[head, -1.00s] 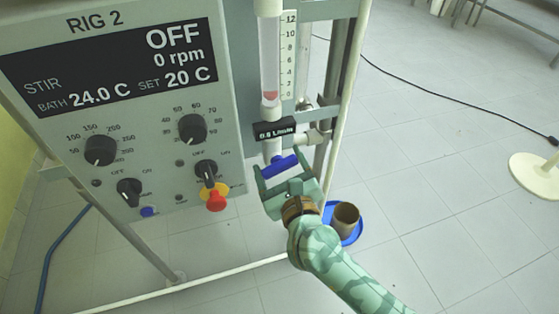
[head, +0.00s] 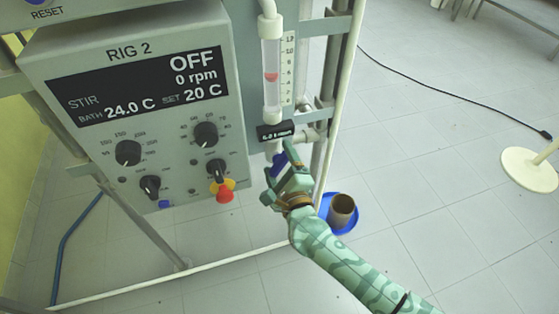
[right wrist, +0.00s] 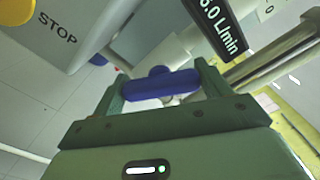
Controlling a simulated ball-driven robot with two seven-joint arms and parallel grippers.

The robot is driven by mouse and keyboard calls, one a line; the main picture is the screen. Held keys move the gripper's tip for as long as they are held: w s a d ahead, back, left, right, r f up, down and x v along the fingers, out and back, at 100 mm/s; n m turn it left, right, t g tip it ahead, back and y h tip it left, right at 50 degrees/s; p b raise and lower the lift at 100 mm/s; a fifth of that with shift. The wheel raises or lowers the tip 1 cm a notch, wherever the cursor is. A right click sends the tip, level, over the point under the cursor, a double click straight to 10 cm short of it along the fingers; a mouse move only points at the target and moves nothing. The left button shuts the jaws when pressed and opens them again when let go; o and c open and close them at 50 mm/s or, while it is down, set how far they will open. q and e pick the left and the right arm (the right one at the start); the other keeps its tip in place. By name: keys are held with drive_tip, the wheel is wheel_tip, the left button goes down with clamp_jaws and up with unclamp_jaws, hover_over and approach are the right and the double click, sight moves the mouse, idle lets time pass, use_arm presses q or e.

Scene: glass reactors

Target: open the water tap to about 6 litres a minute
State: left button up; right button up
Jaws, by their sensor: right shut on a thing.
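The water tap's blue handle (head: 279,161) is below the flow tube on the right side of the rig; it also shows in the right wrist view (right wrist: 160,86). My right gripper (head: 281,172) is shut on this handle, one finger at each end of it. The flow tube (head: 271,100) holds a red float (head: 271,77) at about the 6 mark of its scale (head: 288,72). The small black flow display (head: 275,131) seems to read 6.0 L/min; its first digit is partly cut off in the right wrist view (right wrist: 222,28). My left gripper is not in view.
The RIG 2 panel (head: 130,53) shows stirring OFF, 0 rpm, bath 24.0 C. A red stop button (head: 224,194) on yellow sits close left of my right gripper.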

drive_tip(key=shift+f, duration=0.1)
idle(0.4)
drive_tip(key=o, duration=1)
drive_tip(key=shift+s, duration=0.1)
drive_tip(key=shift+s+d, duration=0.15)
drive_tip(key=shift+s, duration=0.2)
drive_tip(key=p+v, duration=0.2)
drive_tip(key=v, duration=1.3)
drive_tip(key=shift+s+p, duration=0.2)
drive_tip(key=shift+p, duration=0.15)
